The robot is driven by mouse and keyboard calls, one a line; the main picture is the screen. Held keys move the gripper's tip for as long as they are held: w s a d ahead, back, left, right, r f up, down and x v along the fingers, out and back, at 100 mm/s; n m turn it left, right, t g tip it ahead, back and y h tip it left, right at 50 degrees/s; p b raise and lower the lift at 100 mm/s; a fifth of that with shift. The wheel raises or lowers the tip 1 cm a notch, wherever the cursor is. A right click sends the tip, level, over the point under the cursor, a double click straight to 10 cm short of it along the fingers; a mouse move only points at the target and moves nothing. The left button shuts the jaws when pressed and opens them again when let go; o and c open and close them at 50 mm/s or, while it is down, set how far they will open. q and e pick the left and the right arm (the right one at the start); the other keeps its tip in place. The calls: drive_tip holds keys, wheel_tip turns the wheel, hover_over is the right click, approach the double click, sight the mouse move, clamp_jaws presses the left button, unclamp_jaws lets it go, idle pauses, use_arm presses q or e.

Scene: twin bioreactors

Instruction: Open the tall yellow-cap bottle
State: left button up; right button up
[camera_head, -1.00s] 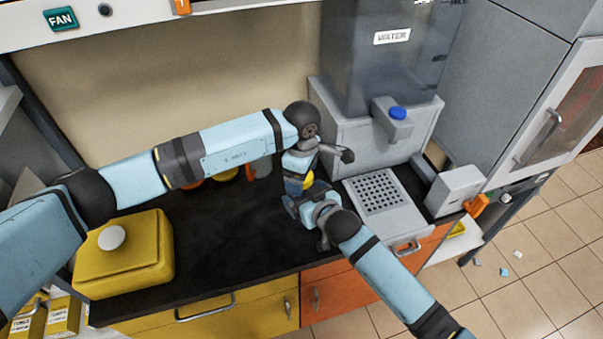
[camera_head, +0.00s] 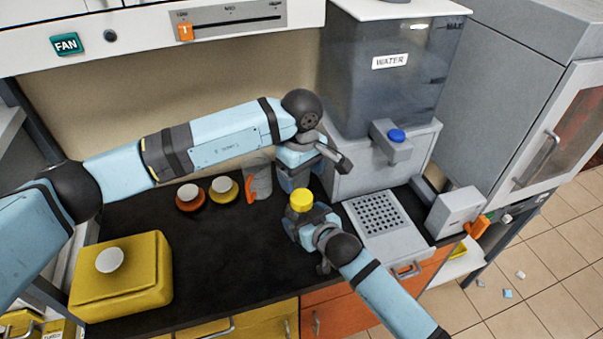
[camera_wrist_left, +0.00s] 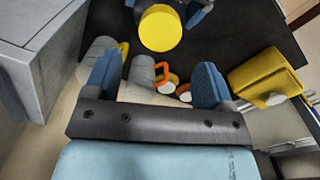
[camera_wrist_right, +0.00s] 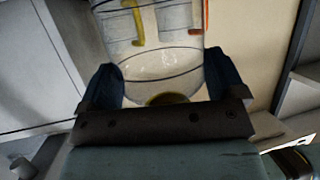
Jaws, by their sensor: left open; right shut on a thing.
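The tall bottle shows its yellow cap (camera_head: 302,200) in the head view; the cap is on top and the bottle looks upright. Its clear body (camera_wrist_right: 160,62) lies between the fingers in the right wrist view. My right gripper (camera_head: 298,226) is shut on the bottle's body below the cap, above the black counter. My left gripper (camera_head: 299,180) is open and empty, just behind the cap in the head view. In the left wrist view the cap (camera_wrist_left: 160,30) is beyond my open fingertips (camera_wrist_left: 156,72), apart from them. The bottle's lower part is mostly hidden in the head view.
The water dispenser (camera_head: 385,90) and its perforated drip tray (camera_head: 378,213) stand right of the bottle. A grey jug (camera_head: 262,178) with an orange handle and orange and yellow jars (camera_head: 189,198) (camera_head: 224,189) stand behind left. A yellow box (camera_head: 125,285) is at front left. The black counter between is clear.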

sight(302, 197)
use_arm(q)
wheel_tip(302, 197, down, 8)
drive_tip(key=shift+r, duration=0.15)
drive_tip(key=shift+c, duration=0.2)
drive_tip(key=c, duration=0.9)
drive_tip(key=n, duration=0.3)
drive_tip(key=o, duration=1)
